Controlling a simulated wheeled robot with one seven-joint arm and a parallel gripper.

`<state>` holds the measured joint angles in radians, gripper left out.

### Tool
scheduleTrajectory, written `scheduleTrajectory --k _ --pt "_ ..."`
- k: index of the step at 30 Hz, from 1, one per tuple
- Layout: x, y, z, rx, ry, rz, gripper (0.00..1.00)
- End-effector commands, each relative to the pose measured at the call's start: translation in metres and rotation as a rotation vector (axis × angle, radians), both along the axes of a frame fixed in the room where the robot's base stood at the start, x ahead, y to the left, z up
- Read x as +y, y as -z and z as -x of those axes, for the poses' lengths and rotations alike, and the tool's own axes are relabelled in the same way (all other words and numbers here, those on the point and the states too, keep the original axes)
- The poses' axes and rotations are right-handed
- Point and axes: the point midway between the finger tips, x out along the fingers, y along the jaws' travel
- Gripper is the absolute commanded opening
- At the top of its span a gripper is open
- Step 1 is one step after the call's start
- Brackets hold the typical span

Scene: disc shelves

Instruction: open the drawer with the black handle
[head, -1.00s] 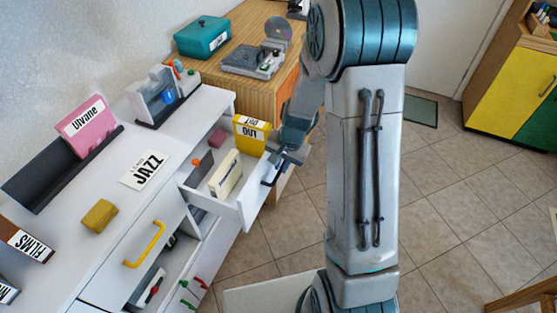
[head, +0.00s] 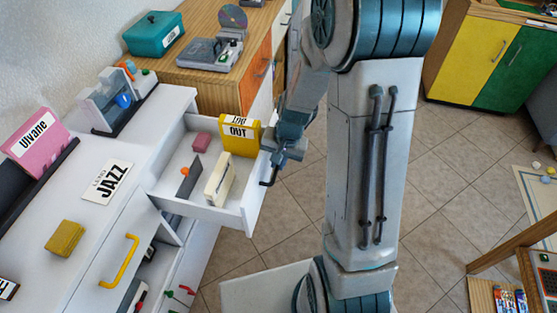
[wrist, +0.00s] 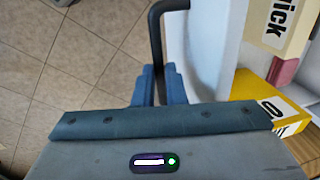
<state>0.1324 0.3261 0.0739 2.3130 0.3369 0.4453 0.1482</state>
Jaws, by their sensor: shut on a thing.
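The drawer (head: 228,217) with the black handle stands pulled out of the white cabinet, its inside showing. Its black handle (head: 268,174) is on the drawer's front face; in the wrist view the black bar (wrist: 155,40) runs down between my fingers. My gripper (head: 282,152) is shut on the handle at the drawer's outer side. The fingers also show in the wrist view (wrist: 158,88).
The white cabinet top holds a pink Ulvane case (head: 38,143), a JAZZ card (head: 108,181) and a yellow block (head: 64,238). A yellow-handled (head: 119,262) front is beside the drawer. A wooden cabinet (head: 205,84) stands behind.

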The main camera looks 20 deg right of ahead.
Motion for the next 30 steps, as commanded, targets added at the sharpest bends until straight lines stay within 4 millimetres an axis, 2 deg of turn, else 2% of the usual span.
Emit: scheduleTrajectory --k 2,3,5,13,17,23,30 --pt "-0.002 -0.001 -0.003 -0.008 0.005 0.002 0.00" --pt "-0.002 -0.001 -0.003 -0.008 0.005 0.002 0.16" --pt "-0.002 -0.001 -0.003 -0.008 0.005 0.002 0.33" --pt "0.000 -0.001 -0.001 -0.003 0.002 0.000 0.33" --pt "-0.002 -0.007 -0.001 -0.004 0.003 0.000 0.33" --pt "-0.007 -0.040 0.001 -0.009 0.003 0.002 0.33" --pt "-0.016 -0.094 0.006 -0.010 0.004 0.001 0.33"
